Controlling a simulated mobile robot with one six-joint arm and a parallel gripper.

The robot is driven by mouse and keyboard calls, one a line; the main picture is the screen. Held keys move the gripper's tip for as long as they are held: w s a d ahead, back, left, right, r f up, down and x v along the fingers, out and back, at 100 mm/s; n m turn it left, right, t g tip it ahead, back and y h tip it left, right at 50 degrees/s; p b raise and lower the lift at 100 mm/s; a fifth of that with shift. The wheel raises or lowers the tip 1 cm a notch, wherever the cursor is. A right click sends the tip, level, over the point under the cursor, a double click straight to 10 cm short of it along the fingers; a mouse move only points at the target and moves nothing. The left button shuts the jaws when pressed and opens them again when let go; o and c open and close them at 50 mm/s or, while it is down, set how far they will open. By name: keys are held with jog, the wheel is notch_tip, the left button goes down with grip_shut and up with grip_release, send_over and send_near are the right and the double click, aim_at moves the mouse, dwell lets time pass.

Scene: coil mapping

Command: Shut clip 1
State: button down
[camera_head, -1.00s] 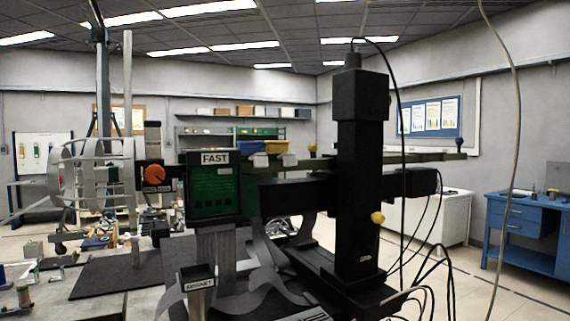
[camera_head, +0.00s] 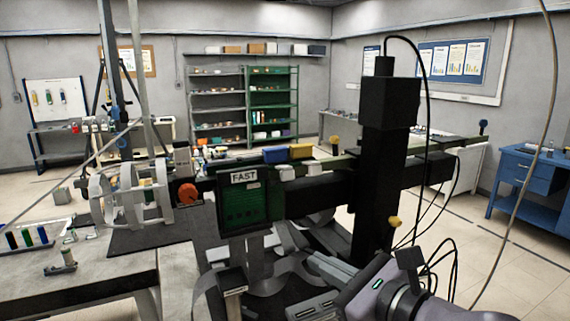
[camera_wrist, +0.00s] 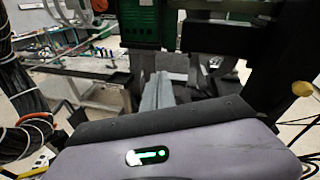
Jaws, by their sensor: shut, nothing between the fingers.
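No part in view can be told for certain as clip 1. A blue block (camera_head: 275,155) and a yellow block (camera_head: 301,151) sit on a green rail (camera_head: 440,146), with small white pieces beside them. Below stands a green box marked FAST (camera_head: 243,205), with an orange-red knob (camera_head: 187,193) to its left; the box also shows in the wrist view (camera_wrist: 148,20). My gripper (camera_head: 318,263) is low in front of the rig, right of the box and below the rail. Its fingers show shut and empty in the wrist view (camera_wrist: 160,82).
A black column (camera_head: 378,170) with loose cables rises behind my gripper. Grey curved strips (camera_head: 270,275) hang below the box. A white ring frame (camera_head: 130,195) is at left over a table (camera_head: 85,275) with tools. A blue desk (camera_head: 530,190) stands right.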

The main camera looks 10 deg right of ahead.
aim_at(311, 168)
jog(key=w+d+r+m+t+h+p, duration=0.1)
jog(key=w+d+r+m+t+h, duration=0.1)
jog(key=d+r+m, duration=0.2)
jog(key=shift+w+d+r+m+t+h, duration=0.35)
jog(key=shift+d+m, duration=0.25)
jog(key=shift+d, duration=0.6)
jog(key=w+a+r, duration=0.1)
jog(key=w, duration=0.4)
jog(key=w+a+r, duration=0.2)
jog(key=w, duration=0.3)
jog(key=shift+w+a+r+p, duration=0.25)
jog(key=shift+w+r+p, duration=0.05)
jog(key=shift+p, duration=0.1)
jog(key=shift+r, duration=0.1)
